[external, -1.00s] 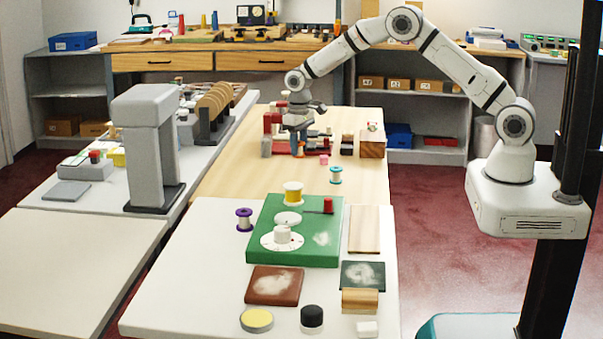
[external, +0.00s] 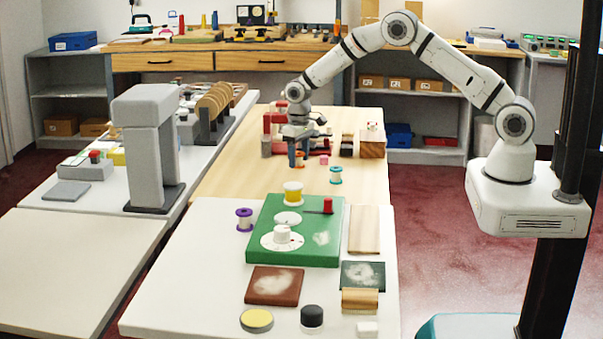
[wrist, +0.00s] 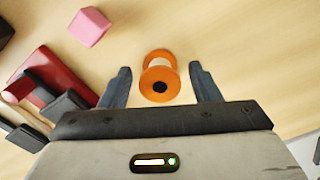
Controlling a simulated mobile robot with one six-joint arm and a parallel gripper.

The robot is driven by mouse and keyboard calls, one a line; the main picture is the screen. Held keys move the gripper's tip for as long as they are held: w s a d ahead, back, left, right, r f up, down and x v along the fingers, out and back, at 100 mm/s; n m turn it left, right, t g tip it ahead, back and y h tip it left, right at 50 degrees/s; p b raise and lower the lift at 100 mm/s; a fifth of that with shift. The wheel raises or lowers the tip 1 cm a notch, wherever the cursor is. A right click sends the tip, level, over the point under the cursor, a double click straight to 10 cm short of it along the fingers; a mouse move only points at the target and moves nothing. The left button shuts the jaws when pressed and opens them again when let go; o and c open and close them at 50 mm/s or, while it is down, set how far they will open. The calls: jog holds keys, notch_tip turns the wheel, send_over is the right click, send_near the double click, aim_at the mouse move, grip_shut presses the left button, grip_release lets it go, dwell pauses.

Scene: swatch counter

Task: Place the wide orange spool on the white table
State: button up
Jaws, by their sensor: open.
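The wide orange spool (wrist: 159,84) stands on the wooden table between the two fingers of my gripper (wrist: 160,88) in the wrist view. There is a gap between the spool and each finger, and my gripper is open. In the external view, my gripper (external: 298,158) is low over the wooden table, and the orange spool (external: 300,160) is partly hidden by it. The white table (external: 190,290) is in front, nearer the camera.
A pink block (wrist: 89,27) and a red item (wrist: 55,75) lie left of my gripper. A teal spool (external: 336,175) stands to the right.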

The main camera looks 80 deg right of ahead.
aim_at(299, 153)
notch_tip(299, 153, up, 11)
jog(key=b, duration=0.1)
jog(key=s+a+r+n, duration=0.1)
jog(key=s+a+r, duration=0.6)
jog(key=r, duration=0.3)
jog(key=s+a+r+n+t, duration=0.1)
jog(key=s+a, duration=0.3)
jog(key=s, duration=0.6)
jog(key=s+a+r+n+t, duration=0.1)
jog(key=s+a+n, duration=0.1)
jog(key=s, duration=0.7)
jog(key=s+a+r+n, duration=0.1)
jog(key=s+a, duration=0.4)
jog(key=s, duration=0.5)
jog(key=shift+s+a+r+t, duration=0.3)
jog(key=shift+a+t, duration=0.05)
jog(key=shift+t, duration=0.05)
jog(key=shift+o, duration=0.4)
jog(key=shift+s+a+f, duration=0.1)
jog(key=shift+s+f, duration=0.1)
jog(key=shift+s, duration=0.25)
